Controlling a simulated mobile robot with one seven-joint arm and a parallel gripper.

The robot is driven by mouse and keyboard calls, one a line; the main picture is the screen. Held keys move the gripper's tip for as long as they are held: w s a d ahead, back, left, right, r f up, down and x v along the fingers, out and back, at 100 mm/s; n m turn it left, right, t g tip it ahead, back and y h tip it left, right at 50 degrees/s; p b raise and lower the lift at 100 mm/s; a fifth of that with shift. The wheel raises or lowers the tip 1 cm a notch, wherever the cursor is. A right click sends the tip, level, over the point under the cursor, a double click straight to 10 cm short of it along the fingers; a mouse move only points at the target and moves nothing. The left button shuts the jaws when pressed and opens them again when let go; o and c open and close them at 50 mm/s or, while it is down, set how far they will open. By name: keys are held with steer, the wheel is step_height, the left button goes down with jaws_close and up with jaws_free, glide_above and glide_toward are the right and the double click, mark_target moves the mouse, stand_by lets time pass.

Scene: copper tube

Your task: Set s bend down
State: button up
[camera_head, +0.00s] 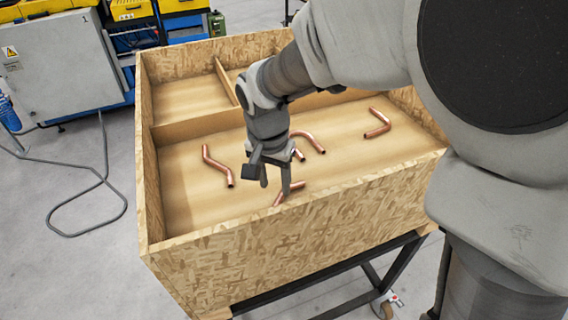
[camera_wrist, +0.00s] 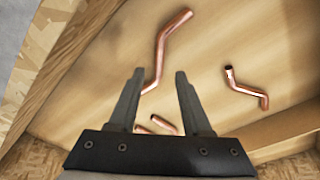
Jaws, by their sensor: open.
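My gripper (camera_head: 275,187) points down inside the wooden box, its two fingers apart. It also shows in the wrist view (camera_wrist: 158,73), with nothing clamped in it. A copper tube with slight bends (camera_head: 289,193) lies beside the fingertips near the box's front wall. It also shows in the wrist view (camera_wrist: 160,58), its lower end seen between the fingers; I cannot tell whether they touch it. An S-shaped copper tube (camera_head: 209,162) lies apart to the left on the box floor. It also shows in the wrist view (camera_wrist: 248,91).
A curved copper tube (camera_head: 314,141) lies behind my gripper, partly hidden by it. An L-shaped tube (camera_head: 379,123) lies at the right. The box's front wall (camera_head: 300,225) stands close to my gripper. A divider (camera_head: 190,128) separates the rear compartments, where the left one (camera_head: 190,100) is empty.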

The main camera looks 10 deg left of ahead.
step_height(320, 180, up, 6)
steer(key=shift+n+t+y, duration=0.5)
steer(key=shift+t, duration=0.3)
steer(key=s+d+r, duration=0.1)
steer(key=d+r, duration=0.1)
steer(key=d, duration=0.2)
steer(key=s+d+r, duration=0.1)
steer(key=d, duration=0.3)
steer(key=s+d+r, duration=0.1)
steer(key=d+r, duration=0.1)
steer(key=d, duration=0.2)
steer(key=shift+s+d+r, duration=0.15)
steer(key=shift+s+r, duration=0.1)
steer(key=shift+r, duration=0.05)
steer(key=s+d+n+t, duration=0.1)
steer(key=s+d+t, duration=0.1)
steer(key=s+d, duration=0.7)
steer(key=shift+d+r+n+t+h, duration=0.15)
steer(key=shift+d+n+t+h, duration=0.2)
steer(key=shift+d, duration=0.7)
